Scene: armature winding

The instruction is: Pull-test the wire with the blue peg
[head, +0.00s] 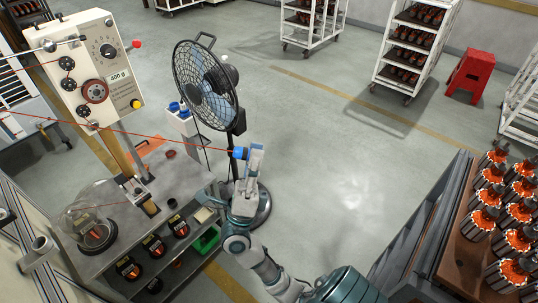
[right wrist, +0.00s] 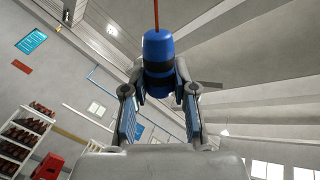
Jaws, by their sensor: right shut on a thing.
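My right gripper (head: 247,163) is shut on the blue peg (head: 239,153) and holds it up in front of the fan. In the right wrist view the peg (right wrist: 158,50), blue with a dark band, sits between the fingertips (right wrist: 160,90). The thin red wire (head: 185,143) runs from the peg leftward in a nearly straight line, past the tensioner, to the left edge. In the right wrist view the wire (right wrist: 156,14) leaves the peg's end. The tensioner (head: 90,68) has a dial, rollers and a 400 g label. My left gripper is not in view.
A black fan (head: 205,85) stands behind the peg. The grey bench (head: 105,262) carries a clear dome (head: 92,215) and several dark wound parts. A tray of several orange armatures (head: 495,215) is at the right. Open floor (head: 340,170) lies between.

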